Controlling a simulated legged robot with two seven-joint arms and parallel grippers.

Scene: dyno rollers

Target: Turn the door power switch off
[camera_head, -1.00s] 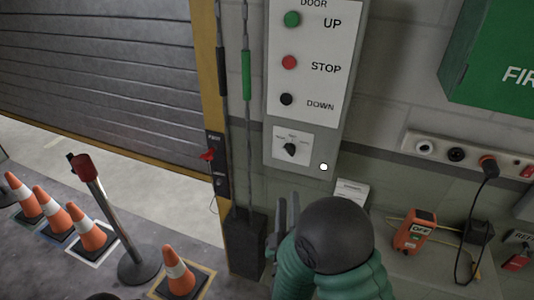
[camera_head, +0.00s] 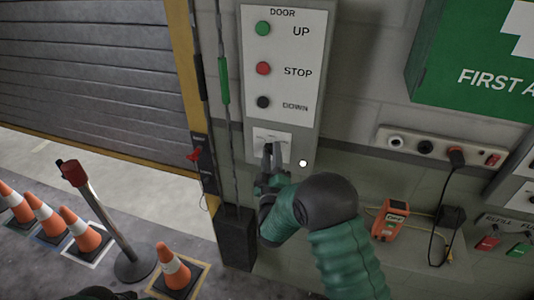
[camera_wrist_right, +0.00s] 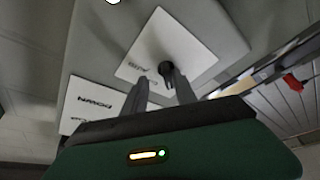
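The door power switch is a black rotary knob (camera_wrist_right: 168,72) on a white plate (camera_wrist_right: 140,68), seen in the right wrist view. In the head view the plate (camera_head: 286,142) sits at the bottom of the grey door control panel (camera_head: 305,135), and my gripper mostly hides the knob. My right gripper (camera_head: 272,154) is raised in front of the plate. In the right wrist view its two fingers (camera_wrist_right: 156,82) are apart, with the knob just beyond their tips, nearer the right finger. I cannot tell whether they touch it. My left gripper is not clearly visible.
Above the plate are the green UP (camera_head: 263,28), red STOP (camera_head: 263,68) and black DOWN (camera_head: 263,102) buttons. Cables and a red lever (camera_head: 194,155) are left of the panel. A socket strip (camera_head: 428,146) is on the right. Cones (camera_head: 172,266) stand on the floor.

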